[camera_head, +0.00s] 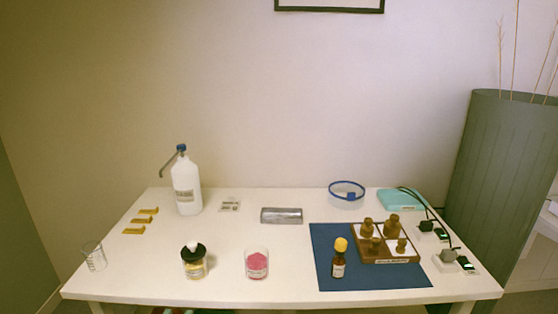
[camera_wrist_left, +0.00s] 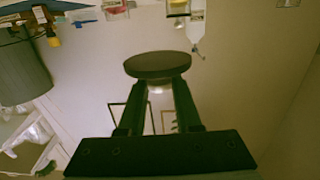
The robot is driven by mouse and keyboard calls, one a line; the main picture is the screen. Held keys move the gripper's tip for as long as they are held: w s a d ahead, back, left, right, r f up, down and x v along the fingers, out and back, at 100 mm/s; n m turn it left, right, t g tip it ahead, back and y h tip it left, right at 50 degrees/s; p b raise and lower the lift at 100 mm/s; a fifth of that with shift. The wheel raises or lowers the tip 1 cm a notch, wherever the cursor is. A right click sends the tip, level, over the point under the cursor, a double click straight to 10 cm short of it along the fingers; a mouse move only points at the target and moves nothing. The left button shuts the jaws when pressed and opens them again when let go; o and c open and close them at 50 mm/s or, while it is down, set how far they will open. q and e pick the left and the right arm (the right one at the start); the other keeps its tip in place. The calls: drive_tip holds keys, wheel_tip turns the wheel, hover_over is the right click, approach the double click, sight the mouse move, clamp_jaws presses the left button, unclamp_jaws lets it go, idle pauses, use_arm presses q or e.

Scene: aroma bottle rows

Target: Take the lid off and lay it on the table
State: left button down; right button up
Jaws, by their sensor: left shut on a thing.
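My left gripper (camera_wrist_left: 160,92) is shut on a round dark lid (camera_wrist_left: 157,65) in the left wrist view. The lid is a thick disc, with a pale part low between the fingertips. It is held clear of the table. Neither gripper shows in the head view. On the table, a glass jar with pink contents (camera_head: 257,265) has no lid showing on it. To its left stands a jar with yellow liquid (camera_head: 195,268), with a black top and a white piece on it.
The white table (camera_head: 150,280) has bare room at front left and between the jars.

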use_arm(q)
drive_tip(key=shift+s+a+r+y, duration=0.2)
drive_tip(key=shift+s+a+y, duration=0.1)
drive_tip(key=shift+s+a, duration=0.5)
drive_tip(key=shift+s+a+r+p, duration=0.1)
drive_tip(key=shift+r+p, duration=0.7)
drive_tip(key=shift+r, duration=0.1)
wheel_tip(320, 180, up, 11)
drive_tip(key=p, duration=1.1)
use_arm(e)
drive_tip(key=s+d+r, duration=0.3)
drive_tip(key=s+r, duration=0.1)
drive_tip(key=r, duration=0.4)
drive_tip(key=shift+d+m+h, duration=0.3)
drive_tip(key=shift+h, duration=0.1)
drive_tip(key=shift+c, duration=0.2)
